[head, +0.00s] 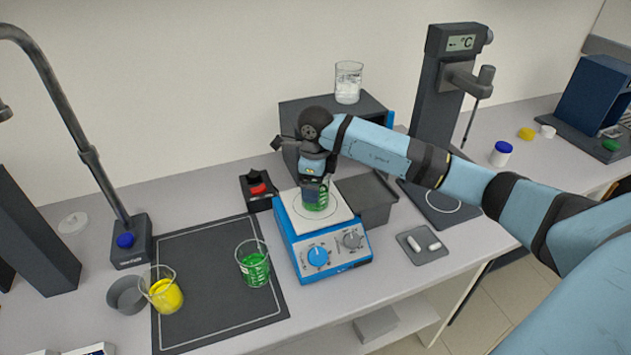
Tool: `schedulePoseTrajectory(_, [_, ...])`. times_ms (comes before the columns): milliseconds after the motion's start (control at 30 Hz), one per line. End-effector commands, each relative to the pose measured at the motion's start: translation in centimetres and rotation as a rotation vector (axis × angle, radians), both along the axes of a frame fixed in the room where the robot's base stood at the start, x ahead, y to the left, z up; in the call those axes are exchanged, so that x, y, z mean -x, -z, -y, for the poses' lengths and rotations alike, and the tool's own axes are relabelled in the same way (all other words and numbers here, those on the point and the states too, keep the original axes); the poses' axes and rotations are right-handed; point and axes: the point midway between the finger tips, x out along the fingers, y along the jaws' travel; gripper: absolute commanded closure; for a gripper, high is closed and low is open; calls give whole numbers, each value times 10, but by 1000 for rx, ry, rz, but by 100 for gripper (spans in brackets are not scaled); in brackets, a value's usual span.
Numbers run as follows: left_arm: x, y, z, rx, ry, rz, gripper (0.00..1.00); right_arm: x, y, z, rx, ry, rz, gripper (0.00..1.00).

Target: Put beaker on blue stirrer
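The blue stirrer (330,264) stands mid-bench with a pale square top plate and two knobs on its front. A glass beaker with green liquid (317,206) is at its top plate, upright, and looks to be on or just over it. My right gripper (314,190) points down at this beaker, its dark fingers overlapping the upper part. I cannot tell whether they press on the glass. A second green beaker (254,269) and a tilted-looking yellow beaker (165,292) stand on the dark mat at left. My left gripper is out of view.
The dark mat (215,250) has free room in its middle. A grey bin (370,205) sits right of the stirrer, a red-button box (258,189) behind left. A clear beaker (348,82) stands on the dark box behind. A tall stand (440,85) rises at right.

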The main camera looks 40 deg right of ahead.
Motion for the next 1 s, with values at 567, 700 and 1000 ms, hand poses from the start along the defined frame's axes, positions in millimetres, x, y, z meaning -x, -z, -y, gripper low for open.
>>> schedulePoseTrajectory(567, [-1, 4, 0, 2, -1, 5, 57, -1, -40, -1, 1, -1, 5, 0])
schedulePoseTrajectory(700, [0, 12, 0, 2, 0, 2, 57, 0, -72, -1, 0, -1, 4, 0])
schedulePoseTrajectory(1000, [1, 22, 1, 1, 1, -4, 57, 1, -117, -2, -1, 0, 2, 0])
